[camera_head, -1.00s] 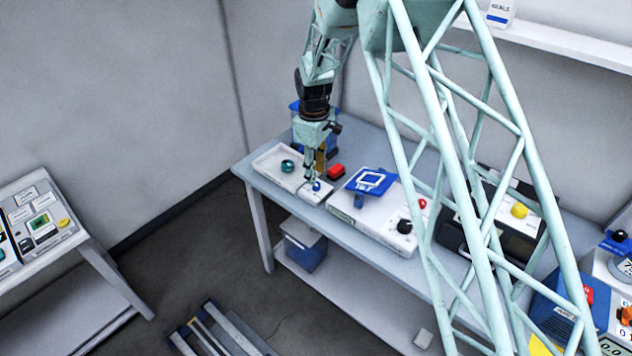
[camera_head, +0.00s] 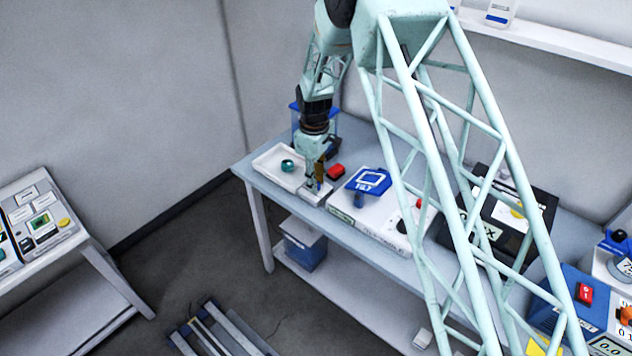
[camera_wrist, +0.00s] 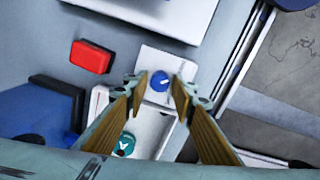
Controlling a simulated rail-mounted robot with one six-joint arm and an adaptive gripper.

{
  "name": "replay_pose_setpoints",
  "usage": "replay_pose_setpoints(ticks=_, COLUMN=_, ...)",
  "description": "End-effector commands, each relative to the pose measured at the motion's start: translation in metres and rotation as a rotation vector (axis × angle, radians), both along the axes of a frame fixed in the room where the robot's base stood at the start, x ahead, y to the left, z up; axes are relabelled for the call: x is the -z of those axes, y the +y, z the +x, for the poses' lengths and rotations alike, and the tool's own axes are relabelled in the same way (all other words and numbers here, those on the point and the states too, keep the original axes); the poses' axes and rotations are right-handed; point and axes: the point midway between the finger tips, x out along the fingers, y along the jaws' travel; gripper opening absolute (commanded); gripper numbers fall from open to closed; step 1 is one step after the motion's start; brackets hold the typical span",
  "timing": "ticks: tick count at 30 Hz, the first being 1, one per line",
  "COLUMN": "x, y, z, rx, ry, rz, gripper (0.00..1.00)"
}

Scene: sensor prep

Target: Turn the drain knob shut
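A small round blue knob (camera_wrist: 160,81) with a white mark sits on a white block at the end of the white tray (camera_head: 268,163). I take it as the drain knob. My gripper (camera_wrist: 160,90) is open, pointing down, with one wooden-coloured finger on each side of the knob in the wrist view. I cannot tell whether the fingertips touch it. In the head view my gripper (camera_head: 315,185) is over the tray's near right end and largely hides the knob. A teal round piece (camera_head: 287,165) lies in the tray; it shows behind the fingers in the wrist view (camera_wrist: 124,145).
A red block (camera_head: 336,171) lies beside the tray, left of the knob in the wrist view (camera_wrist: 91,57). A white device with a blue tilt sign (camera_head: 368,181) stands to the right. A blue container (camera_head: 297,106) is behind my gripper. The table's front edge is close.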

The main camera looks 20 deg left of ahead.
Motion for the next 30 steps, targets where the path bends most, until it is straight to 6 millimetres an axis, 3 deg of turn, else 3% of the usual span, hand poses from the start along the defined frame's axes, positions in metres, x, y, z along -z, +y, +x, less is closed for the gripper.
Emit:
replay_pose_setpoints(ticks=6, x=-0.0001, y=0.0000, z=-0.0001, rx=0.000, ry=0.000, rz=0.000, gripper=0.07)
replay_pose_setpoints(ticks=19, x=0.0006, y=0.0000, z=-0.0002, rx=0.046, ry=0.001, rz=-0.001, gripper=0.07)
replay_pose_setpoints(ticks=30, x=0.0016, y=0.0004, z=0.0005, rx=0.233, ry=0.000, rz=0.000, gripper=0.07)
